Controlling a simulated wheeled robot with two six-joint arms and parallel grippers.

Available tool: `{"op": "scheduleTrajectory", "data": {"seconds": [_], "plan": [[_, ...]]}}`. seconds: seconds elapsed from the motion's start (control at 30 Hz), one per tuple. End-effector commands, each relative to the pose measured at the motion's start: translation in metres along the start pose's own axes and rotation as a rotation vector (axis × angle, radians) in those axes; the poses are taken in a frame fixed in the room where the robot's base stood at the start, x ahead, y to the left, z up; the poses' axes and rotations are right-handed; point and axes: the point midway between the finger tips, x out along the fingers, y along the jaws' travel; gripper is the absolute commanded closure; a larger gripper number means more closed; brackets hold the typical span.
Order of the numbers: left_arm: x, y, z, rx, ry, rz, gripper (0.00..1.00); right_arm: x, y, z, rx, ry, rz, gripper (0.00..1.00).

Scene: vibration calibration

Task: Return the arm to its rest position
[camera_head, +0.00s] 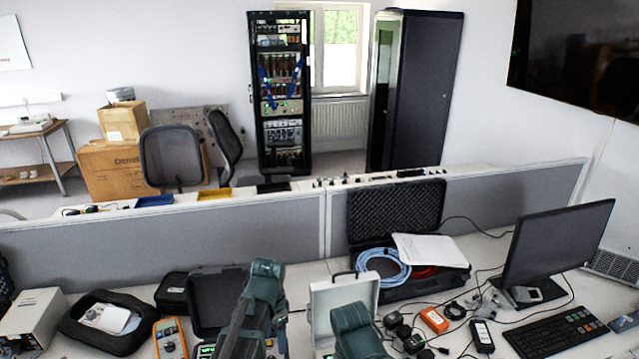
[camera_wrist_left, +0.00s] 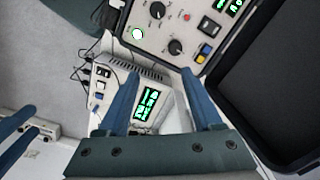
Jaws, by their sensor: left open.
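My left arm (camera_head: 255,305) rises at the front middle of the head view, over the desk. Its fingertips cannot be made out there. In the left wrist view my left gripper (camera_wrist_left: 163,88) has its two blue fingers spread apart, with nothing held between them. Behind the gap lies a white box with a green lit display (camera_wrist_left: 146,103).
An open black case (camera_head: 215,300) stands behind my left arm, and a silver case (camera_head: 342,296) is to its right. A larger foam-lined case (camera_head: 395,212) holds blue cable. A monitor (camera_head: 556,245) and keyboard (camera_head: 556,333) are at right. A grey partition (camera_head: 250,230) bounds the desk.

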Motion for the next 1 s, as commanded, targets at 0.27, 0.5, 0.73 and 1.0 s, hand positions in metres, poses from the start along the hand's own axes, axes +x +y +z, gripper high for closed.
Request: {"op": "scheduleTrajectory", "data": {"seconds": [0.27, 0.5, 0.73, 1.0], "plan": [[0.053, 0.114, 0.018, -0.328, -0.052, -0.044, 0.33, 0.053, -0.005, -0.003, -0.004, 0.000, 0.001, 0.50], [0.062, 0.145, 0.026, -0.468, -0.064, -0.070, 0.33, 0.063, -0.006, -0.004, -0.006, 0.000, 0.001, 0.50], [0.061, 0.145, 0.025, -0.476, -0.064, -0.071, 0.33, 0.062, -0.006, -0.004, -0.006, 0.000, 0.001, 0.50], [0.061, 0.145, 0.025, -0.475, -0.064, -0.071, 0.33, 0.062, -0.006, -0.004, -0.005, 0.000, 0.001, 0.50]]}}
